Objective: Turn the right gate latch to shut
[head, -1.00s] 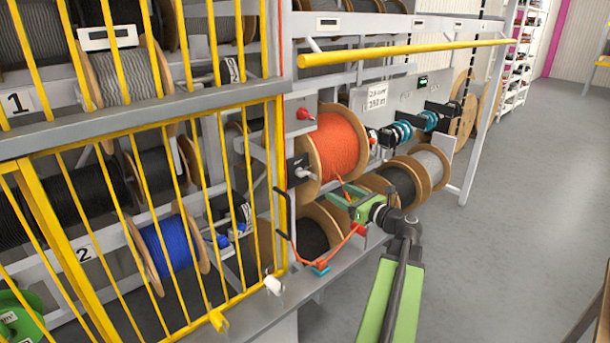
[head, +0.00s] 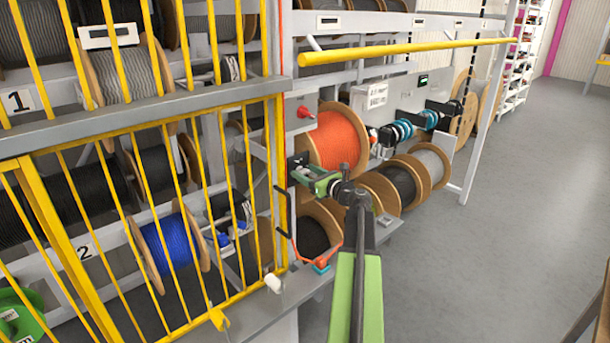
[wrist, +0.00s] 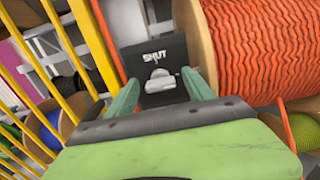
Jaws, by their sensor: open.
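The latch is a black plate (wrist: 148,64) marked SHUT, with a grey knob (wrist: 158,82) below the word. In the wrist view the knob lies roughly crosswise, slightly tilted, beneath the word. My gripper (wrist: 160,79) is open, with one green finger on each side of the knob. I cannot tell whether the fingers touch it. In the head view my gripper (head: 303,172) is at the black plate (head: 295,162) on the post right of the yellow barred gate (head: 200,210), and it covers the knob.
An orange cable reel (head: 338,142) stands close to the right of the latch. A yellow rail (head: 410,48) runs above. A black bracket (head: 282,212) and a white stub (head: 273,283) are lower down. The floor (head: 500,220) at right is clear.

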